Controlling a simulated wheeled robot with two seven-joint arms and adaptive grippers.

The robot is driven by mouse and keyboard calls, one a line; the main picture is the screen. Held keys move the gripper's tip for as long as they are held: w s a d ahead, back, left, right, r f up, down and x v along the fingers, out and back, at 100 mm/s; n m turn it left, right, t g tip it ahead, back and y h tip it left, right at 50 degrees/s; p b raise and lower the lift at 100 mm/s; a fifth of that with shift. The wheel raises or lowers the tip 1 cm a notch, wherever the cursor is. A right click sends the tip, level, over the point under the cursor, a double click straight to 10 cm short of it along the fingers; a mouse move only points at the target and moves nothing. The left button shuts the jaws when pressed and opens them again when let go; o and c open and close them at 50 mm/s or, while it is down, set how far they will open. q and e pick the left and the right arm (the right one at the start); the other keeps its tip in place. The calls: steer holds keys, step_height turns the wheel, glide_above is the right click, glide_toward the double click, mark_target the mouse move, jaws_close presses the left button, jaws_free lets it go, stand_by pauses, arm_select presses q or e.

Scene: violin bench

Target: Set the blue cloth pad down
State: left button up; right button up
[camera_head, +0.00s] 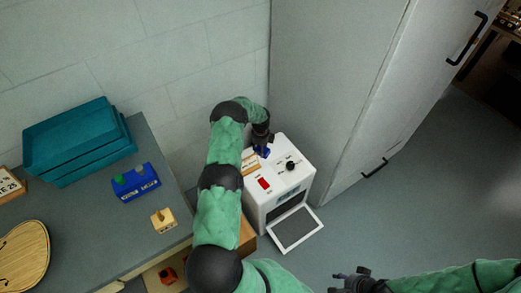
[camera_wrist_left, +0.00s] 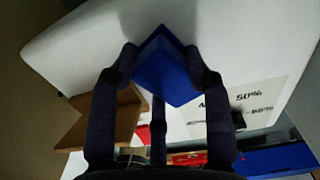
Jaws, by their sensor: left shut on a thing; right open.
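The blue cloth pad (camera_head: 263,153) is held by my left gripper (camera_head: 262,144) over the top of the white box-shaped machine (camera_head: 294,176), near its back left. Whether the pad touches that top, I cannot tell. My right gripper (camera_head: 352,282) is open and empty, low over the floor at the bottom of the head view.
A brown wooden piece (camera_head: 250,161) is beside the pad on the machine. The machine's front door (camera_head: 297,229) hangs open. A grey bench (camera_head: 95,215) at left bears a teal tray (camera_head: 78,145), a blue block holder (camera_head: 136,183) and a small wooden block (camera_head: 163,220). A tall grey cabinet (camera_head: 325,80) stands behind.

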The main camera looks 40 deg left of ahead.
arm_select(q)
steer(key=shift+f, duration=0.1)
steer(key=o, duration=1.3)
steer(key=shift+o, duration=0.2)
step_height(320, 180, up, 12)
steer(key=p, duration=0.4)
steer(key=shift+p, duration=0.3)
